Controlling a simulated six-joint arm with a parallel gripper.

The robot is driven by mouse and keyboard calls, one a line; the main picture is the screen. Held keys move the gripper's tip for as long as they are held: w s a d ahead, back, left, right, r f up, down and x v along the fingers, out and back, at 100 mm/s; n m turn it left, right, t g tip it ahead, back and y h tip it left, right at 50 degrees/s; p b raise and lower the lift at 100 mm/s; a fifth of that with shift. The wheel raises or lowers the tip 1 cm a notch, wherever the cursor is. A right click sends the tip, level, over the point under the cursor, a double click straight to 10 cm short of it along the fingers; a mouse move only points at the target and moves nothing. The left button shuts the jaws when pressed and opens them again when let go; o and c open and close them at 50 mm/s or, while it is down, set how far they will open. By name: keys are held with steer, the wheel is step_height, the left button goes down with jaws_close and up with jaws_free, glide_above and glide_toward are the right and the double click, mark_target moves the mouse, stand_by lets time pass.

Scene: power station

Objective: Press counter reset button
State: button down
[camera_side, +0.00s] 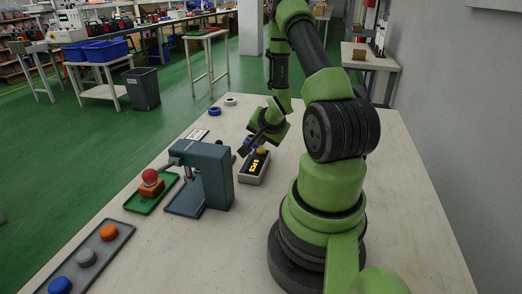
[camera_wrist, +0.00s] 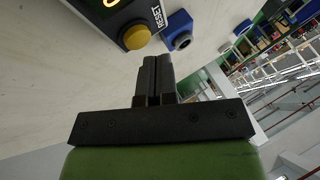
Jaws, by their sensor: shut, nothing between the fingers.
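The counter (camera_side: 254,167) is a grey box with a dark face and lit orange digits, on the table beside the press. Its yellow reset button (camera_side: 262,151) is at the end nearest my gripper. In the wrist view the yellow button (camera_wrist: 137,37) sits next to the word RESET, at the upper left of my fingertips. My gripper (camera_wrist: 157,62) is shut and empty, and its fingertips appear apart from the button. In the side view my gripper (camera_side: 247,147) is tilted down just above and beside the counter's button end.
A blue-grey press (camera_side: 217,175) stands left of the counter. A red-topped piece (camera_side: 151,178) is on a green plate, and a grey tray (camera_side: 105,250) holds coloured pucks. A blue part (camera_wrist: 178,28) lies close to the button.

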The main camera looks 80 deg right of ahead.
mark_target(262, 149)
steer(key=shift+r, duration=0.15)
steer(key=shift+r, duration=2.45)
steer(key=w+a+r+n+t+y, duration=0.1)
steer(key=w+a+r+n, duration=0.2)
steer(key=a+r, duration=0.4)
steer(key=w+a+r+n+t+y, duration=0.1)
steer(key=w+a+r+n, duration=0.25)
steer(key=a+r, duration=0.25)
steer(key=s+a+r+n+y, duration=0.3)
steer(key=s+a+n, duration=0.1)
steer(key=a, duration=0.5)
steer(key=s+a+r+n+y, duration=0.3)
steer(key=s+a+r+n, duration=0.1)
steer(key=a, duration=0.4)
steer(key=shift+s+a+r+n+t, duration=0.15)
steer(key=shift+s+a+n+t, duration=0.35)
steer(key=shift+s, duration=0.35)
steer(key=shift+d, duration=0.15)
